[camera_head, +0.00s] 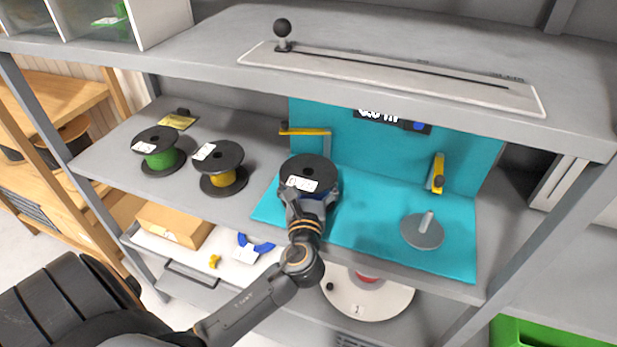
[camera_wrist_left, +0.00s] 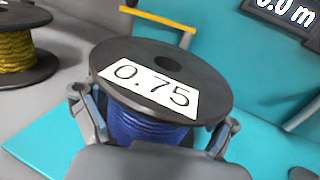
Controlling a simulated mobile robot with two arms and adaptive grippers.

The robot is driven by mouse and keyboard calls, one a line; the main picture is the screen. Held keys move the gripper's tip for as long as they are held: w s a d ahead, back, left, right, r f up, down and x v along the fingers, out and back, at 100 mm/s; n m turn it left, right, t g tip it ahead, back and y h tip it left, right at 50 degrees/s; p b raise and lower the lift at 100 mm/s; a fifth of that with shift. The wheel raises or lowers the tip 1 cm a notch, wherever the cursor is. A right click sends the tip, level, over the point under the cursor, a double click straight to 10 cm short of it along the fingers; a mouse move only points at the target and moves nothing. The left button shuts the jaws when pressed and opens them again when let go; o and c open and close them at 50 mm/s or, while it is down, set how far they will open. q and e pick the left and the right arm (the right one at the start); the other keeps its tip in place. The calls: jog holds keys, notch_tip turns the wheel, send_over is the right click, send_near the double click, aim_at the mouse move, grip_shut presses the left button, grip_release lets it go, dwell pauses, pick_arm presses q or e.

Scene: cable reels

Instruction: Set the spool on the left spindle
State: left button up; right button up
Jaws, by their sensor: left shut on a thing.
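The spool (camera_head: 307,171) has black flanges, blue cable and a white label reading 0.75. It is at the left part of the teal board (camera_head: 375,226) and also fills the middle of the left wrist view (camera_wrist_left: 150,124). My left gripper (camera_head: 309,198) is shut on it, with a finger on each side of the blue winding (camera_wrist_left: 153,112). The left spindle is not visible; the spool and gripper cover that part of the board. I cannot tell whether the spool is around it. The right spindle (camera_head: 426,222) stands bare on its grey disc. My right gripper is not in view.
A green spool (camera_head: 160,155) and a yellow spool (camera_head: 222,176) stand left on the shelf. An upper shelf (camera_head: 420,50) overhangs the back. The board's middle is clear.

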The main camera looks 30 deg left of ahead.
aim_at(307, 194)
pick_arm(q)
jog(key=shift+r, duration=0.1)
jog(key=o, duration=1.6)
jog(key=shift+o, duration=0.2)
jog(key=shift+f, duration=0.2)
jog(key=shift+s+r, duration=0.1)
jog(key=shift+p+v, duration=0.55)
jog(key=shift+v, duration=3.95)
jog(key=shift+d, duration=0.1)
